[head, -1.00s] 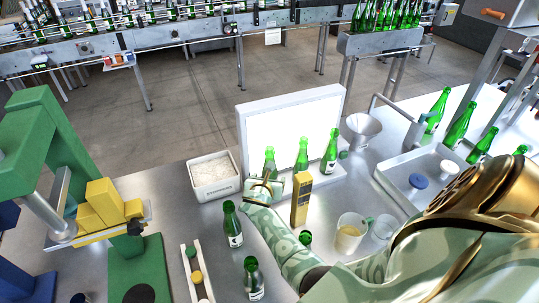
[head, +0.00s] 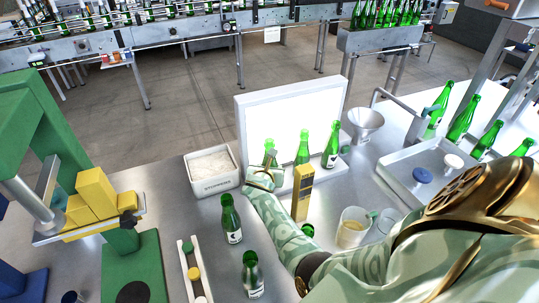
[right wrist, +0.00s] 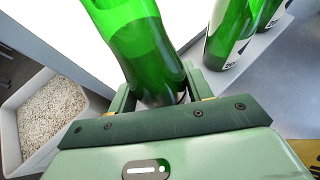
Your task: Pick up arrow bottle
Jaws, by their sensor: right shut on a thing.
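My right gripper (head: 266,174) is shut on a green glass bottle (head: 270,154) in front of the lit white panel. The right wrist view shows this bottle (right wrist: 148,45) between the two fingers; its label is mostly hidden, so I cannot read its mark. Two more green bottles with white labels, a middle one (head: 303,150) and a right one (head: 331,148), stand upright before the panel. Two others, one farther (head: 231,222) and one nearer (head: 252,276), stand on the table on the near side of my arm. My left gripper is not in view.
A white bin of granules (head: 212,171) stands left of my gripper. A green press (head: 125,262) fills the left side. A grey tray (head: 404,178) lies at right.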

